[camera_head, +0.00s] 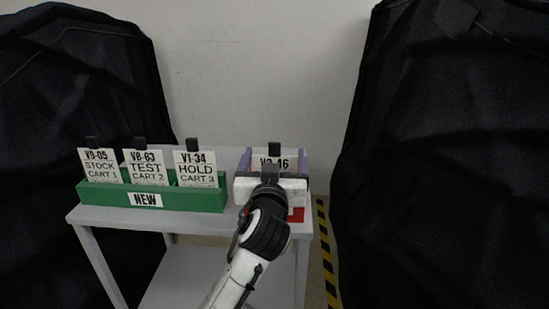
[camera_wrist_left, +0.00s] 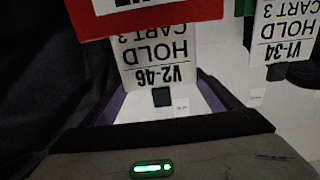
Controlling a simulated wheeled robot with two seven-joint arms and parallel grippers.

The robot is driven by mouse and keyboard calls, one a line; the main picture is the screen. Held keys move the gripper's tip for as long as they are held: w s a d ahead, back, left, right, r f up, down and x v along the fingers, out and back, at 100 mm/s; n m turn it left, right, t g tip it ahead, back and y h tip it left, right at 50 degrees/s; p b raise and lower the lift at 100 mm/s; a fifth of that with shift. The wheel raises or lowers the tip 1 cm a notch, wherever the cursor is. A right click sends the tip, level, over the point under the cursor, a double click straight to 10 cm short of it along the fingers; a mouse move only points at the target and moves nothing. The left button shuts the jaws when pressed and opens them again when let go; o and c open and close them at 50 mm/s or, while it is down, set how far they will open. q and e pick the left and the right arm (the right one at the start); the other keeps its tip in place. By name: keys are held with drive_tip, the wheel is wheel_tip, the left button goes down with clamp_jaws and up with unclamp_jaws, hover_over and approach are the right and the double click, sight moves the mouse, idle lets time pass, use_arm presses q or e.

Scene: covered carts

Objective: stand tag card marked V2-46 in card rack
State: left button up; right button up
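The white tag card marked V2-46 (camera_head: 273,163), with a black tab on top, is upright at the right of the cart top. In the left wrist view, the card (camera_wrist_left: 155,52) shows upside down and reads V2-46 HOLD CART 3. Its lower end is hidden behind a red rack (camera_wrist_left: 190,12) with a white label; it appears to stand in it. In the head view only a corner of the red rack (camera_head: 296,215) shows. My left gripper (camera_head: 273,168) is open, its purple fingers apart on either side of the card. My right gripper is out of view.
A green rack (camera_head: 185,199) labelled NEW stands on the grey cart (camera_head: 90,215) at left. It holds cards V9-05 (camera_head: 101,168), V8-63 (camera_head: 146,168) and V1-34 (camera_head: 196,170). Black covered shapes (camera_head: 450,160) flank the cart. A wall is behind.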

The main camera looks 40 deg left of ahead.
use_arm(q)
drive_tip(key=o, duration=0.3)
drive_tip(key=v, duration=0.7)
drive_tip(key=shift+s+d+b, duration=0.2)
drive_tip(key=shift+b, duration=0.1)
